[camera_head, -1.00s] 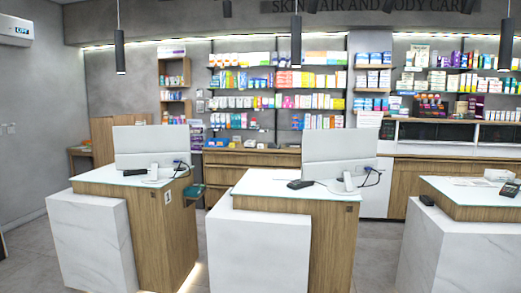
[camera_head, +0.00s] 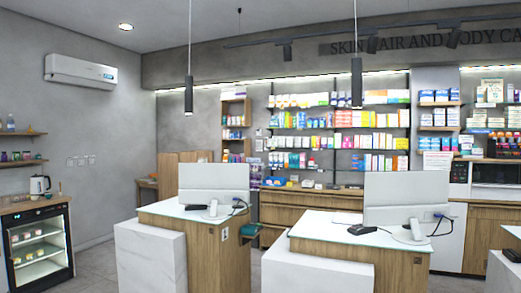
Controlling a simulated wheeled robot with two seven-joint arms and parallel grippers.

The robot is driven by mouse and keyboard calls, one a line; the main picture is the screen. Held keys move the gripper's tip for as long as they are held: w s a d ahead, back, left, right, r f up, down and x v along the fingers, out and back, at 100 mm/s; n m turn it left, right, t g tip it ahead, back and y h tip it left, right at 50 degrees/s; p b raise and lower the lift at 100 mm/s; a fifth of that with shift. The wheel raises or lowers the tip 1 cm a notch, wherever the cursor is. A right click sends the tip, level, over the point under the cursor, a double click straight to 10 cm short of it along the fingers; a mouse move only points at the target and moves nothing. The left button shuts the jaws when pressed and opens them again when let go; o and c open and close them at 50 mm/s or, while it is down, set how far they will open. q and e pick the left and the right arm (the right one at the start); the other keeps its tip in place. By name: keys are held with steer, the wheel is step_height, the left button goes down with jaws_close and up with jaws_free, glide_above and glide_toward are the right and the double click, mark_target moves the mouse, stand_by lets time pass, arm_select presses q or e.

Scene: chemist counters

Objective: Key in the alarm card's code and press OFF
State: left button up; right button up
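I cannot make out the alarm card or read any code in the head view. A dark panel (camera_head: 459,172) with small marks sits on a white front at the right; I cannot tell whether it is the alarm keypad. Small pale plates (camera_head: 80,161) are on the left wall, too small to read. A white air conditioner (camera_head: 80,71) hangs high on that wall with a small blue-and-white label. Neither of my grippers is in view.
Two wood-and-white counters (camera_head: 222,249) (camera_head: 316,271) with monitors stand ahead, another at the right edge. A glass-door fridge (camera_head: 38,255) and a kettle (camera_head: 40,185) are at left. Grey floor (camera_head: 97,262) is free between the fridge and counters.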

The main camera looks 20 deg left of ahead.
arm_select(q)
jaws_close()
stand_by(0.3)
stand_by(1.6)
